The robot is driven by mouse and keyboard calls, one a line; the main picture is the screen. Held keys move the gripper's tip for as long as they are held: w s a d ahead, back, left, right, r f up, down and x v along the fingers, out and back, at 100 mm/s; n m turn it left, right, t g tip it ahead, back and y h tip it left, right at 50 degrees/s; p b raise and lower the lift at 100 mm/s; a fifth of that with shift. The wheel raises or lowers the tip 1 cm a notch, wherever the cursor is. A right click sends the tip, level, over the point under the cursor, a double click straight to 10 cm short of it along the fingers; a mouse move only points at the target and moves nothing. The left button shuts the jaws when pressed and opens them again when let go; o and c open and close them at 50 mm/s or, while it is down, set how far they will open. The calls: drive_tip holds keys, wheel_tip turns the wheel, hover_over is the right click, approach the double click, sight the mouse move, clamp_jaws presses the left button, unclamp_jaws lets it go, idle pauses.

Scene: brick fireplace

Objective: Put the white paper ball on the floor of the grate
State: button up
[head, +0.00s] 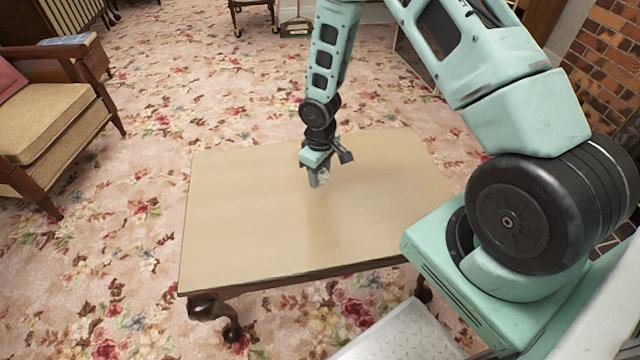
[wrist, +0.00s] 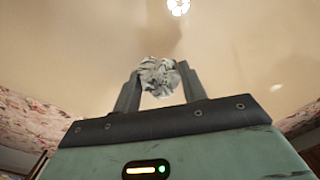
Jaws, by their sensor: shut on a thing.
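My gripper (head: 317,176) hangs pointing down over the middle of a low table. In the wrist view its two dark fingers (wrist: 161,85) are shut on the crumpled white paper ball (wrist: 159,75), one finger on each side. In the head view the paper ball (head: 324,175) is small and partly hidden by the fingers. It is close to the table top, but I cannot tell whether it touches it. I cannot make out the grate in either view.
The table (head: 240,225) has a bare beige top and dark carved legs. A brick wall (head: 610,45) stands at the right edge, partly behind my arm. A wooden armchair (head: 50,115) is at the left. Floral carpet (head: 140,190) is open left of the table.

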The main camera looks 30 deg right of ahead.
sight(320, 182)
drive_tip(key=shift+f+b, duration=0.3)
drive_tip(key=shift+f, duration=1.5)
drive_tip(key=shift+f, duration=0.1)
drive_tip(key=o, duration=0.9)
drive_tip(key=shift+o, duration=0.2)
